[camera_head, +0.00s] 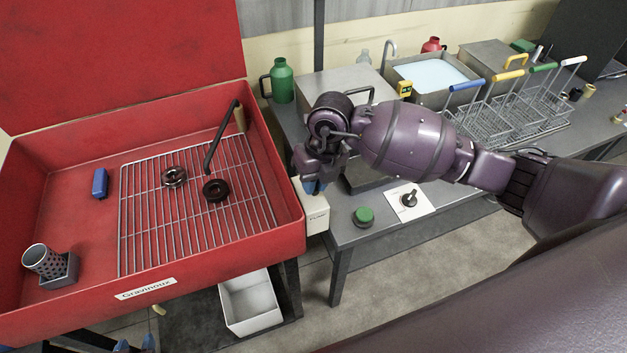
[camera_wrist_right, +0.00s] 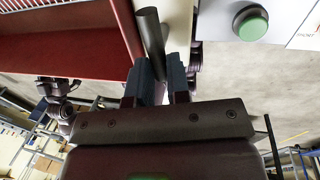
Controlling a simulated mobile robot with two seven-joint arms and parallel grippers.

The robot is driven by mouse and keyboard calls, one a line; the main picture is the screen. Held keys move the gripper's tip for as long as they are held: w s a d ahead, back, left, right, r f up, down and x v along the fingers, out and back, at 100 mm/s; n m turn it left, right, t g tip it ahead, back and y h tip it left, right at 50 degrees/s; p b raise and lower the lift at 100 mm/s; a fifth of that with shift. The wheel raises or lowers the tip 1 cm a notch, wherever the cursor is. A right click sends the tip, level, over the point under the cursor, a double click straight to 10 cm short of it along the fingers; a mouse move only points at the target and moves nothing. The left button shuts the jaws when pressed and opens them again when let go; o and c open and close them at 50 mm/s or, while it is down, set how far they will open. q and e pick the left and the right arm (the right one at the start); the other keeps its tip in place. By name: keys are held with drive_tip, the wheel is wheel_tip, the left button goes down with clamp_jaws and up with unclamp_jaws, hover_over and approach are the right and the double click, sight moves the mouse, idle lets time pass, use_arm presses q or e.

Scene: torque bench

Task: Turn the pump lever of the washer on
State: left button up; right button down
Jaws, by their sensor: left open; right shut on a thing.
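The red washer (camera_head: 275,215) stands at the left with its lid up. A cream box (camera_head: 313,208) is on its right side, partly covered by my right gripper (camera_head: 315,186). In the right wrist view a dark rod, seemingly the pump lever (camera_wrist_right: 150,32), runs down to the blue fingers of my right gripper (camera_wrist_right: 165,82), which are shut on it. The lever is hidden in the head view. My left gripper (camera_head: 135,345) is open and empty at the bottom edge of the head view, low in front of the washer; only its blue fingertips show.
Two dark rings (camera_head: 215,190) lie on the washer's wire grid (camera_head: 190,225), near a black spout (camera_head: 222,135). A green button (camera_head: 363,216) and a white card (camera_head: 418,196) are on the grey bench. Several wire baskets (camera_head: 490,115) stand behind my right arm.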

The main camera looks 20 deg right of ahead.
drive_tip(key=n, duration=0.1)
drive_tip(key=n+b, duration=0.1)
drive_tip(key=n, duration=0.2)
drive_tip(key=shift+w+d+f+g+b, duration=0.1)
drive_tip(key=shift+w+d+g+b, duration=0.1)
drive_tip(key=shift+d+g+b, duration=0.15)
drive_tip(key=n, duration=0.1)
drive_tip(key=n+b, duration=0.1)
drive_tip(key=n, duration=0.1)
drive_tip(key=n+g+b, duration=0.1)
drive_tip(key=n, duration=0.1)
drive_tip(key=shift+w+d+h, duration=0.2)
drive_tip(key=shift+w+h, duration=0.1)
drive_tip(key=shift+h, duration=0.1)
drive_tip(key=shift+w+n+b, duration=0.1)
drive_tip(key=shift+n+b, duration=0.35)
drive_tip(key=shift+n, duration=0.75)
drive_tip(key=shift+w+r, duration=0.1)
drive_tip(key=shift+r, duration=0.1)
drive_tip(key=c, duration=1.1)
unclamp_jaws()
drive_tip(key=v, duration=1)
drive_tip(key=shift+r, duration=0.35)
